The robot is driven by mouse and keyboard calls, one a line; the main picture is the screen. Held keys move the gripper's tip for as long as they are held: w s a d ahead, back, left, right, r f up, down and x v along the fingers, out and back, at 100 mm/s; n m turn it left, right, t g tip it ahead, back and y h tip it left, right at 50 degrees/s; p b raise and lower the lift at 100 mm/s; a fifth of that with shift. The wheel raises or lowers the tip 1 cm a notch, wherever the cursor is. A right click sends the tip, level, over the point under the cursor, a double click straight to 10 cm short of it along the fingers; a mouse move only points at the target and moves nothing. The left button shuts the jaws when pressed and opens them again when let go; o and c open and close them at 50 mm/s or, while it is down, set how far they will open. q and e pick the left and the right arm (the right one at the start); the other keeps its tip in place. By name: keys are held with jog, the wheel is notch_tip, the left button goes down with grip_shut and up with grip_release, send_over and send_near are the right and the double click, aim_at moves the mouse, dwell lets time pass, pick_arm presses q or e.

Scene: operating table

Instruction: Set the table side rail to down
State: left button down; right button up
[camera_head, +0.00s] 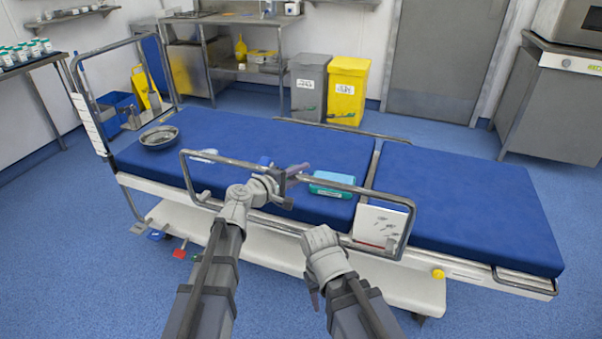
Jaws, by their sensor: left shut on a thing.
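The near table side rail (349,187) is a grey metal bar loop along the front edge of the operating table (466,216). It stands raised, with its top bar above the blue mattress and its bent ends reaching down to the table's side. My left gripper (283,181) is shut on the rail's top bar, left of its middle. My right gripper (314,294) is low in front of the table, apart from the rail; its fingers are too small and dark to tell open from shut.
A metal bowl (159,137), a teal pack (333,181) and a purple item (298,169) lie on the mattress. A white panel (380,225) is at the table's front side. A white base shelf (268,243) lies below. Grey (309,84) and yellow (347,88) bins stand behind.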

aim_at(284, 226)
pick_arm(q)
notch_tip(284, 226, down, 18)
jog(key=b, duration=1.7)
jog(key=shift+r, duration=0.25)
jog(key=c, duration=0.7)
grip_release()
jog(key=shift+r, duration=0.1)
jog(key=p+v, duration=0.1)
jog(key=v, duration=0.6)
jog(key=shift+s+a+r+p, duration=0.15)
jog(key=shift+s+a+p, duration=0.1)
jog(key=shift+s+p, duration=0.05)
